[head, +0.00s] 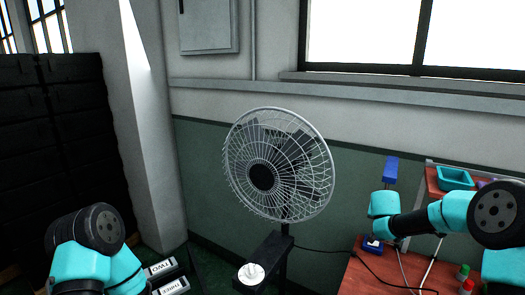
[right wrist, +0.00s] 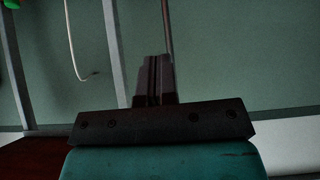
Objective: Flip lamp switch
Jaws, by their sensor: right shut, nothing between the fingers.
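A blue block-shaped piece (head: 390,170), which looks like the lamp's head, stands up behind my right wrist in the head view. A small blue and white piece (head: 373,244), possibly the lamp's base, sits on the red table just below that wrist. The lamp's stem is hidden by my arm, and I cannot make out a switch. My right gripper (right wrist: 153,62) is shut and empty in the right wrist view, its fingers pointing at the green wall. In the head view its fingers are hidden behind the cyan wrist. My left arm is at the lower left, its gripper out of view.
A teal tray (head: 455,179) is on the red shelf at right.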

